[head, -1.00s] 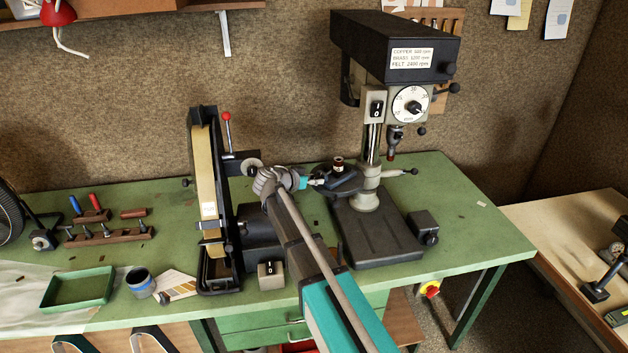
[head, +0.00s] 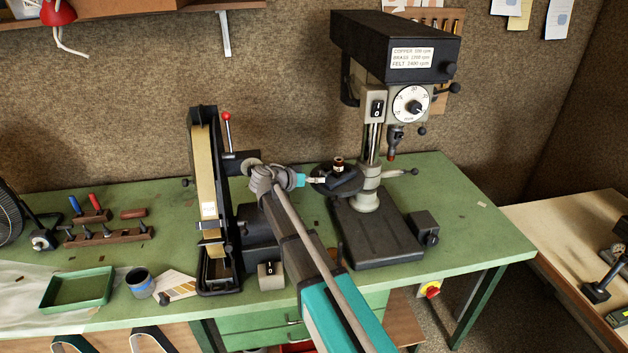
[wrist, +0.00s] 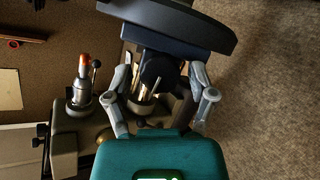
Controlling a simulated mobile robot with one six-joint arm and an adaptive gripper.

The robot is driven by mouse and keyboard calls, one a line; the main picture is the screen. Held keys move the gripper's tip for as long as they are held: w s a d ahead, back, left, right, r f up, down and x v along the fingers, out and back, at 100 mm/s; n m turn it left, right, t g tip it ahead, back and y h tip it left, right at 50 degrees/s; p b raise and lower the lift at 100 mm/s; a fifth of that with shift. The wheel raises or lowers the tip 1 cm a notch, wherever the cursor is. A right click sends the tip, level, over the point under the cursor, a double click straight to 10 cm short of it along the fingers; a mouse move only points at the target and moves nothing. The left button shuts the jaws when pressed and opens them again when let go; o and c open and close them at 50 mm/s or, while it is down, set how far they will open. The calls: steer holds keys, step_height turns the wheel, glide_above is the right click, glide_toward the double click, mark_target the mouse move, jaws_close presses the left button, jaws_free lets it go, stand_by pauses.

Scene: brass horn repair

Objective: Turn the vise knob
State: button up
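The drill press (head: 395,45) stands at the back right of the green bench. A dark round table or disc (head: 345,187) on its column carries a small brown cylinder (head: 338,164). My gripper (head: 316,180) is at the left edge of this disc. The disc (wrist: 190,22) fills the top of this view. The knob is not clear in the head view.
A belt sander (head: 208,190) stands close to the left of my arm. A green tray (head: 78,290) and tool racks are at the left. The bench's right end is mostly clear.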

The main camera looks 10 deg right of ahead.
stand_by(0.7)
steer(key=shift+s+m+t+y, duration=0.15)
steer(key=shift+m+t+y, duration=0.4)
steer(key=shift+m, duration=0.45)
steer(key=p+v, duration=0.5)
steer(key=v, duration=0.8)
steer(key=shift+s+a+p, duration=0.15)
steer(key=shift+a+p, duration=0.15)
steer(key=shift+d, duration=0.1)
steer(key=s+d+f+n+g+y+b, duration=0.3)
steer(key=s+d+f+n+y+b, duration=0.1)
steer(key=s+f, duration=0.5)
steer(key=s+d+f+n+g+y+b, duration=0.3)
steer(key=s+d+f+n+y, duration=0.3)
steer(key=s+f, duration=0.4)
steer(key=s+d+g+y, duration=0.1)
steer(key=s, duration=0.2)
steer(key=shift+s+n+b, duration=0.3)
steer(key=shift+b, duration=0.1)
